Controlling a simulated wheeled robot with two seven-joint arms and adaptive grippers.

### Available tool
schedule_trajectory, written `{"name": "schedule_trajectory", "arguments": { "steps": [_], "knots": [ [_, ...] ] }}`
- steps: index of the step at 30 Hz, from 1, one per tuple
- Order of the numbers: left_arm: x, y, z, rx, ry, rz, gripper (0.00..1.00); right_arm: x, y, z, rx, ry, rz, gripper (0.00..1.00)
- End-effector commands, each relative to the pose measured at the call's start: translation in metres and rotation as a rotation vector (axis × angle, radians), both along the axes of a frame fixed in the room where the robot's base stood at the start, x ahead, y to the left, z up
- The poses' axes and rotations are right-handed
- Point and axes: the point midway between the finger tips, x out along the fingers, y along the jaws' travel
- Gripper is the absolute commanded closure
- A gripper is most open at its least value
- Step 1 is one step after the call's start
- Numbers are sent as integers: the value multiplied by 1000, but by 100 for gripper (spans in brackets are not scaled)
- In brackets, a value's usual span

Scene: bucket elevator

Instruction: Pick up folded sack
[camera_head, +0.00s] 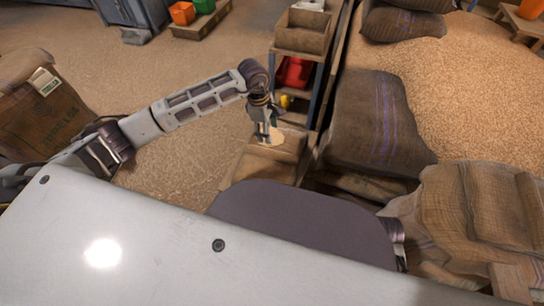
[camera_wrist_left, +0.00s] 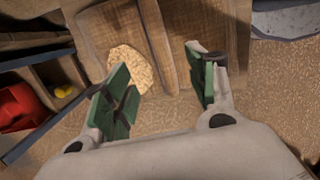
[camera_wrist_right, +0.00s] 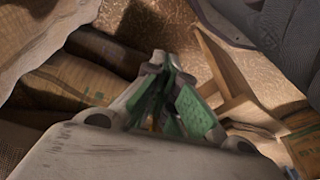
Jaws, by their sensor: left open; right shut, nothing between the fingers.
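My left gripper (camera_head: 264,138) is open and points down over a low brown wooden-looking surface (camera_head: 262,168) with a small patch of grain (camera_head: 274,137). In the left wrist view the green-padded fingers of the left gripper (camera_wrist_left: 157,88) are apart with nothing between them; the grain patch (camera_wrist_left: 130,68) lies just beyond the left finger. A brown burlap sack, apparently folded (camera_head: 485,205), lies on other sacks at the right, well away from the left gripper. My right gripper (camera_wrist_right: 172,98) is shut and empty, low among sacks in the right wrist view; the head view hides it.
A striped dark sack (camera_head: 375,125) lies against the large grain heap (camera_head: 470,75). A shelf rack (camera_head: 300,45) with a red bin (camera_head: 294,72) stands behind the left gripper. A printed sack (camera_head: 45,118) sits at far left. Floor between is open.

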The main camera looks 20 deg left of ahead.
Motion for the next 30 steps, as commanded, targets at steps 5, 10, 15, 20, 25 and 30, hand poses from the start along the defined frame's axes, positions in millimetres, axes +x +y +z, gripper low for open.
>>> {"name": "schedule_trajectory", "arguments": {
  "steps": [5, 10, 15, 20, 25, 30],
  "knots": [
    [0, -1, -8, 0, 2, 1, 43, 1, 0, 1, 2, -5, 0, 100],
    [-1, -4, -26, 0, 3, 1, 43, 1, 1, 5, 5, -11, 1, 100],
    [-1, -7, -49, 0, 4, 1, 43, 3, 2, 10, 11, -23, 1, 100],
    [0, -10, -69, -1, 2, 2, 43, 4, 3, 17, 18, -39, 0, 100],
    [0, -12, -83, 0, 1, 1, 43, 1, 5, 24, 23, -46, 2, 100],
    [0, -13, -86, 0, 0, 1, 43, -2, 5, 24, 23, -37, 5, 100]
  ]
}}
